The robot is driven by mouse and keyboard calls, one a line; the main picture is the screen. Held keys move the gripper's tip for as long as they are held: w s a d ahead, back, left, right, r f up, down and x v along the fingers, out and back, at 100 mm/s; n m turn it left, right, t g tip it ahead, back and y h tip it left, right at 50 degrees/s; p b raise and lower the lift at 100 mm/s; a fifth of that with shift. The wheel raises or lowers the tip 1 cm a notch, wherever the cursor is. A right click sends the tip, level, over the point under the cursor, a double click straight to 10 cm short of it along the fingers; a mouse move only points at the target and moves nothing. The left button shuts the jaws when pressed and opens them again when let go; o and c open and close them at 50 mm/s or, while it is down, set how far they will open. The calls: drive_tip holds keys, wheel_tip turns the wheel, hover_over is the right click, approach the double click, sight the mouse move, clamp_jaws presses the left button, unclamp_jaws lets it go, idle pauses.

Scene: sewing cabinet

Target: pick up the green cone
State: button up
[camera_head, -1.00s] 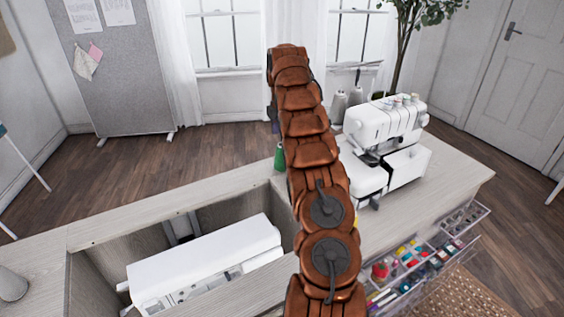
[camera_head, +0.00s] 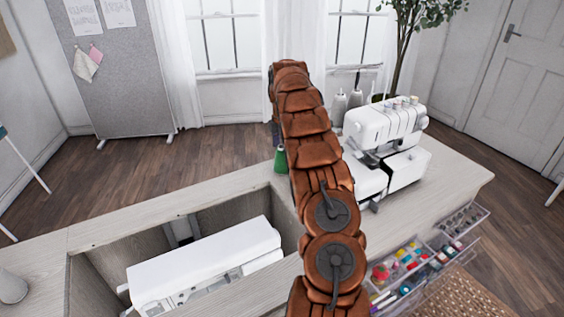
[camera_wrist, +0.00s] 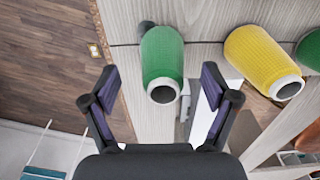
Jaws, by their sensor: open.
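The green cone (camera_wrist: 162,55) is a spool of green thread on the pale wooden top. In the wrist view it lies in line with the gap of my gripper (camera_wrist: 161,77), which is open with one finger to each side. The picture does not clearly show whether the cone is fully between the fingers, and I see no contact. In the head view only part of the green cone (camera_head: 281,160) shows left of my arm, which hides my gripper there.
A yellow cone (camera_wrist: 262,60) stands close on the right, with a darker green one (camera_wrist: 311,50) cut off at the edge. A white serger (camera_head: 385,140) is right of my arm. The cabinet well holds a white sewing machine (camera_head: 205,265). Open drawers (camera_head: 410,262) hold supplies.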

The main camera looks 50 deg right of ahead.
sight(282, 158)
drive_tip(key=shift+s+a+f, duration=0.1)
drive_tip(key=shift+a+f, duration=0.15)
drive_tip(key=shift+f, duration=0.35)
drive_tip(key=shift+f+p, duration=0.4)
drive_tip(key=shift+f, duration=1)
drive_tip(key=shift+a, duration=0.1)
drive_tip(key=c, duration=1.3)
drive_tip(key=shift+r, duration=0.1)
